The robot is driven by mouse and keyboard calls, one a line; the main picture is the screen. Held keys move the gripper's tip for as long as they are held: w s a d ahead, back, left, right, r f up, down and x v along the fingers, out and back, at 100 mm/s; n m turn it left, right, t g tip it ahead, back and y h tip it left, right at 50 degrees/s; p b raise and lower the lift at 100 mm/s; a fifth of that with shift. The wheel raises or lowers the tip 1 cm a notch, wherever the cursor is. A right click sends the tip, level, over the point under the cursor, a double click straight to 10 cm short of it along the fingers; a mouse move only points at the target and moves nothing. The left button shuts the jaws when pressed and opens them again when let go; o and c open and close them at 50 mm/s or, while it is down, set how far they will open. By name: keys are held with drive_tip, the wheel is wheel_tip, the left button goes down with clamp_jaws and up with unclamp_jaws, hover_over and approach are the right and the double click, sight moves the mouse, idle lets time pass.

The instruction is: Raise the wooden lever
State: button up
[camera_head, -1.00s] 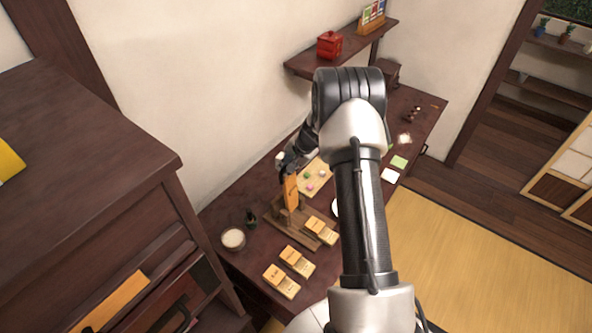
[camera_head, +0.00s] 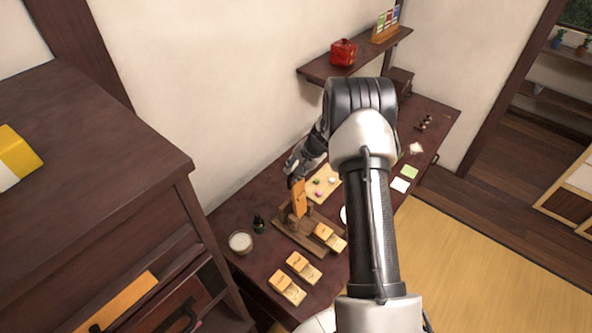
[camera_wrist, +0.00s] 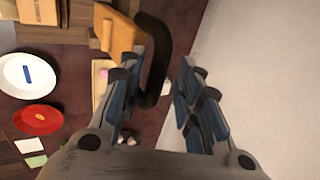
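The wooden lever (camera_head: 299,200) is an orange-brown plank that stands nearly upright on a brown wooden base (camera_head: 322,253) on the low table. In the wrist view the plank (camera_wrist: 112,33) is at the top, with a dark curved bar (camera_wrist: 156,62) beside it that looks like a handle. My gripper (camera_head: 296,177) is at the plank's upper end. In the wrist view my gripper (camera_wrist: 163,72) is open, its blue-padded fingers apart. The dark bar reaches into the gap, close to the left finger. I cannot tell whether they touch.
Wooden blocks (camera_head: 303,267) lie on the table (camera_head: 262,278) in front of the base. A cup (camera_head: 240,242) and a small dark bottle (camera_head: 259,224) stand to the left. A board with coloured pieces (camera_head: 331,181) lies behind. The wall is close behind my gripper.

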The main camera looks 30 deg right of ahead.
drive_tip(key=shift+s, duration=0.15)
drive_tip(key=v, duration=1.2)
